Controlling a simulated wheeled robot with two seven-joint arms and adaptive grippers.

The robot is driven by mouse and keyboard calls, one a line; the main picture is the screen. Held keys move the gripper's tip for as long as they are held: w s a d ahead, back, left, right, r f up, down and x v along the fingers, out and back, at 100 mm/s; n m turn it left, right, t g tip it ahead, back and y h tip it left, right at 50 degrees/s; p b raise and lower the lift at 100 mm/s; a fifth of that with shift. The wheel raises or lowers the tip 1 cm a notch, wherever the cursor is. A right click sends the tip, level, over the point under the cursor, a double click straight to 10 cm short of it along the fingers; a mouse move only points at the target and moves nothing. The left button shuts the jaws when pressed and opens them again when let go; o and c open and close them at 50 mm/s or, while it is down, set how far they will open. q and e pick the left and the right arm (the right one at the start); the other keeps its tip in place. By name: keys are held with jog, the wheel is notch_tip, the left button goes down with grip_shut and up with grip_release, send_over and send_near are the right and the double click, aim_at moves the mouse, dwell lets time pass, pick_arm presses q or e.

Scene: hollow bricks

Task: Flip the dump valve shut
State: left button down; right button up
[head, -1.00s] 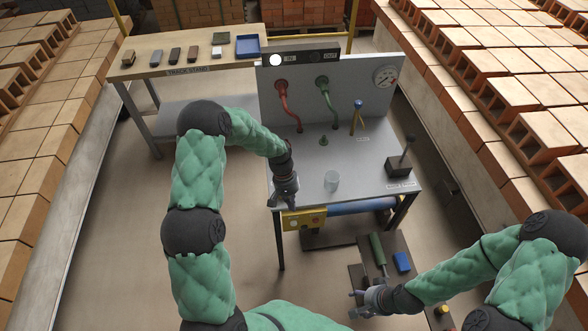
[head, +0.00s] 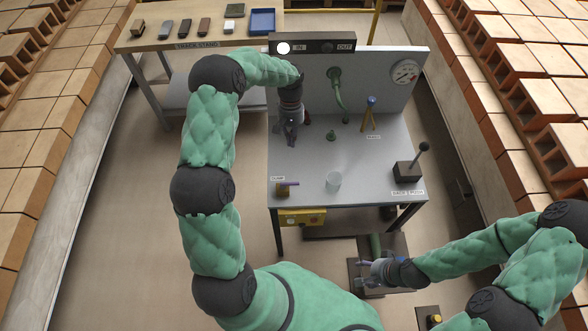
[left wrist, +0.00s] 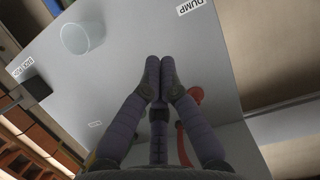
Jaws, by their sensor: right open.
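The dump valve (head: 283,189) stands at the front left corner of the grey bench, by its DUMP label (head: 278,178). It has a small brassy body, and its purple lever (head: 291,183) lies level, pointing right. My left gripper (head: 290,142) hangs over the back left of the bench, apart from the valve. In the left wrist view its fingers (left wrist: 160,72) are together with nothing seen between them. That view shows the DUMP label (left wrist: 190,6) at its top edge, but not the valve. My right gripper (head: 367,272) is open, low in front of the bench.
A clear cup (head: 333,181) stands right of the valve. A black lever box (head: 408,170) is at the bench's right. A green pipe (head: 337,88), a blue-topped stand (head: 369,112) and a gauge (head: 404,72) are at the back. The bench between valve and left gripper is clear.

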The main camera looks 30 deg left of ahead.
aim_at(289, 185)
pick_arm(q)
jog(key=x, duration=1)
jog(key=shift+s+d+f+b, duration=0.1)
jog(key=shift+f+b, duration=0.05)
jog(key=shift+b, duration=0.15)
jog(key=shift+s+d+f, duration=0.15)
jog(key=shift+s+d, duration=0.35)
jog(key=shift+s, duration=0.25)
jog(key=shift+s+d+f, duration=0.1)
jog(key=shift+s+d, duration=0.4)
jog(key=shift+s, duration=0.3)
